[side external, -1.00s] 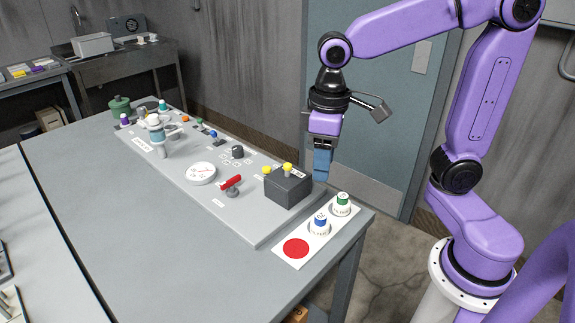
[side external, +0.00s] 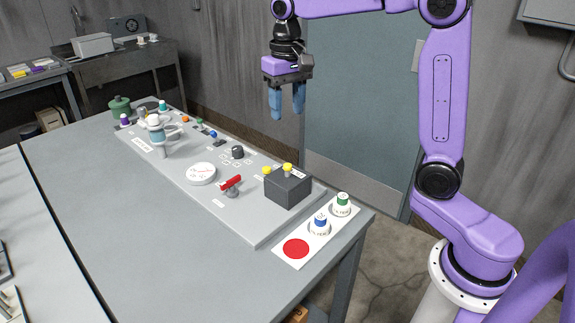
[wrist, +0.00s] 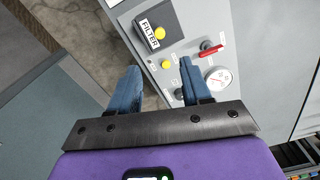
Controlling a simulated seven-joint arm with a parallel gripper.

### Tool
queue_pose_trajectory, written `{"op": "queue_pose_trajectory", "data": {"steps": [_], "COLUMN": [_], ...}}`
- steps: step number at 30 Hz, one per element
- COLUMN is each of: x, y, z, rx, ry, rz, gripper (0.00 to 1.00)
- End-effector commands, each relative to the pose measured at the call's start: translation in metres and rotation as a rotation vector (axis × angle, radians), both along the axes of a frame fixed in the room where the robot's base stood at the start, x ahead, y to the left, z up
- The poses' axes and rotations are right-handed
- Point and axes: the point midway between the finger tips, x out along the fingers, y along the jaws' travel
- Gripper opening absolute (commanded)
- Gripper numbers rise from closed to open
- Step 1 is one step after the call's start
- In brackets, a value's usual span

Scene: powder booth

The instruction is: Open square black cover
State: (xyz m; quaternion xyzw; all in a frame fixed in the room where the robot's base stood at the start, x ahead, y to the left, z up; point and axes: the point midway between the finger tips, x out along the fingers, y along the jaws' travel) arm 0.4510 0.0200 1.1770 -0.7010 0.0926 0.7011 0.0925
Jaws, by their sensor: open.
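The square black cover (side external: 288,190) is a dark grey box at the near right end of the grey panel (side external: 225,205), and it looks closed. A yellow knob (side external: 287,167) sits on its top. In the wrist view the cover (wrist: 150,18) is at the top centre with a white label reading FILTER. A second yellow knob (wrist: 165,64) stands beside it on the panel. My gripper (side external: 287,113) is open and empty, fingers pointing down, well above the panel and apart from the cover. Its blue fingers also show in the wrist view (wrist: 160,68).
A red lever (side external: 230,183), a round white gauge (side external: 200,173) and a black knob (side external: 237,152) are left of the cover. The table's front left is clear.

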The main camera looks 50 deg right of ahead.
Motion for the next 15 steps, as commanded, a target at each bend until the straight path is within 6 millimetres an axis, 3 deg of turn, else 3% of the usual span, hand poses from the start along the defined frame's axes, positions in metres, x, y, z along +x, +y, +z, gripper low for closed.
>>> {"op": "queue_pose_trajectory", "data": {"steps": [15], "x": [-0.002], "y": [0.0], "z": [-0.096], "rx": [-0.002], "ry": [0.006], "rz": [0.001], "gripper": [0.48]}}
